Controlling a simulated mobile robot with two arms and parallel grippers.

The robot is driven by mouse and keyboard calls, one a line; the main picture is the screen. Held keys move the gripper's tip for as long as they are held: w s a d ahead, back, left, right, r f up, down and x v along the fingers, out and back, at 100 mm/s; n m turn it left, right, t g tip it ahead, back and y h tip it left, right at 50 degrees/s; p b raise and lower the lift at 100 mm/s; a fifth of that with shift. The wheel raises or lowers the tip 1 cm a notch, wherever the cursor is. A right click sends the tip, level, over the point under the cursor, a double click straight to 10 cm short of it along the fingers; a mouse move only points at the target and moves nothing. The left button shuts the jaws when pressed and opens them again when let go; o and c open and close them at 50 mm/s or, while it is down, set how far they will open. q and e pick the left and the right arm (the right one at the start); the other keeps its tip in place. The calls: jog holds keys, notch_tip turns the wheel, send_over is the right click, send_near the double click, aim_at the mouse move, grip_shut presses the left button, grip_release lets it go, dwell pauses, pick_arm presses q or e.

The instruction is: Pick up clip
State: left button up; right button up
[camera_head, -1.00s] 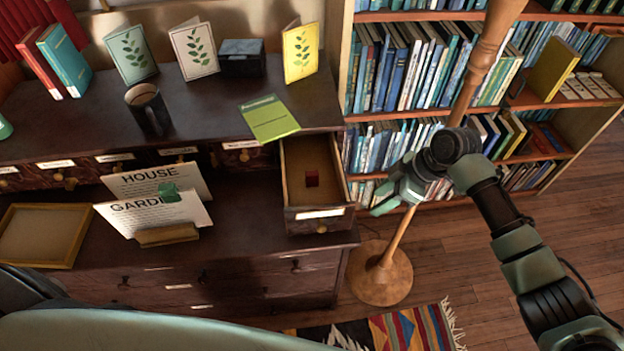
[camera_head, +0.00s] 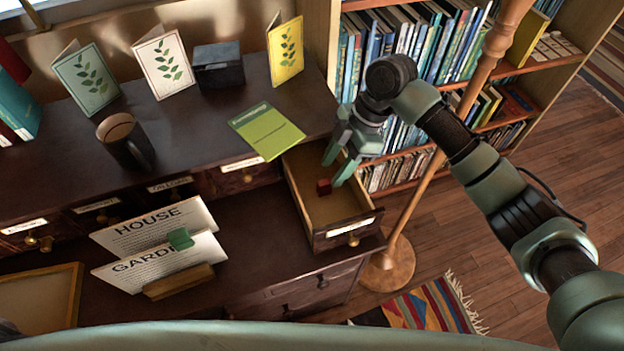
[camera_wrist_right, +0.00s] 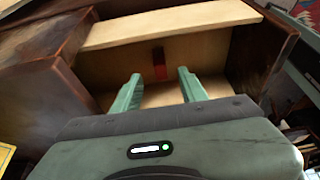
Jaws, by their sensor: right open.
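A small red block-like object, perhaps the clip (camera_head: 323,187), lies in the open drawer (camera_head: 345,218). It also shows in the right wrist view (camera_wrist_right: 159,64), just beyond the gap between my fingertips. My right gripper (camera_head: 332,172) is open and empty, with its fingers reaching down over the drawer close to the red object. In the right wrist view, the gripper (camera_wrist_right: 160,76) has its two green fingers apart. My left gripper is not in view.
The drawer's walls surround the red object. A green booklet (camera_head: 266,130) lies on the cabinet top beside the drawer. A dark mug (camera_head: 127,145) and standing leaf cards are farther left. A wooden pole (camera_head: 470,95) stands right of the drawer, before the bookshelf.

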aim_at(327, 181)
jog(key=x, duration=0.3)
jog(key=shift+s+d, duration=0.15)
jog(key=shift+d, duration=0.05)
jog(key=x, duration=0.2)
jog(key=shift+a+f+p, duration=0.25)
jog(key=shift+f+p, duration=0.05)
jog(key=shift+p, duration=0.05)
jog(key=shift+a+f, duration=0.1)
jog(key=shift+f, duration=0.25)
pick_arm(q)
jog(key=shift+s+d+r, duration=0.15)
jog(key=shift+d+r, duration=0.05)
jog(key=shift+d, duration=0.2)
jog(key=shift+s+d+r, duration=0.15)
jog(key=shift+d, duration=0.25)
pick_arm(e)
grip_shut()
